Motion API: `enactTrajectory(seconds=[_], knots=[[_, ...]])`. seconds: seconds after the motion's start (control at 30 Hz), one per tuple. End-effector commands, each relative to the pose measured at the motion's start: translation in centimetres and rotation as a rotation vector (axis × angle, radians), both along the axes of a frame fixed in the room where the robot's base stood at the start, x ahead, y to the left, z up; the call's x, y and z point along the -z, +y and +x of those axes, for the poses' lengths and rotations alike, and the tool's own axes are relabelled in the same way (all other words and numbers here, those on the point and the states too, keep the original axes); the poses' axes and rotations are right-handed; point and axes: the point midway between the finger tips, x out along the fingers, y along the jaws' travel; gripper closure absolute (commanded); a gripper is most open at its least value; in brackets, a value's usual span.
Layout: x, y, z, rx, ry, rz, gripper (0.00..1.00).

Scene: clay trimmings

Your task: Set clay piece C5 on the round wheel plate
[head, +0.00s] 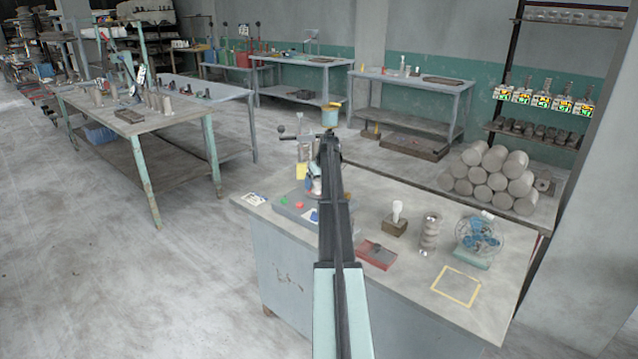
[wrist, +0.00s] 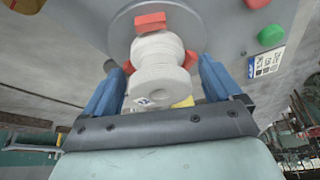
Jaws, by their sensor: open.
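In the wrist view a pale grey, stepped round clay piece (wrist: 158,50) stands on a grey round wheel plate (wrist: 122,38). A small label (wrist: 143,101) is on its near end; I cannot read it surely. Red blocks (wrist: 150,22) show around the piece on the plate. My gripper (wrist: 160,72) is open, with one blue finger on each side of the clay piece; I cannot tell whether either touches it. In the head view my own arm covers most of the gripper, piece and plate.
On the bench (head: 375,215) are a red tray (head: 377,253), a ribbed cylinder (head: 430,235), a caged fan (head: 477,235) and a yellow outlined square (head: 457,286). Several clay cylinders (head: 488,180) are stacked at right. Red and green buttons (wrist: 271,35) sit beside the plate.

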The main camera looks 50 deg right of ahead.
Motion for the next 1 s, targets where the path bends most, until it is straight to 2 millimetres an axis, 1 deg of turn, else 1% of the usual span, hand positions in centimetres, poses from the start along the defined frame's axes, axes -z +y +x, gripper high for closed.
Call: enactTrajectory(seconds=[0.2, 0.37, 0.8, 1.0], knots=[[-0.1, 0.0, 0.0, 0.000, 0.000, 0.000, 0.08], [-1.3, 0.2, -0.4, 0.000, 0.000, 0.000, 0.08], [-8.5, 1.3, -3.2, 0.000, -0.001, -0.002, 0.08], [-10.6, 1.6, -4.0, 0.000, -0.001, -0.001, 0.08]])
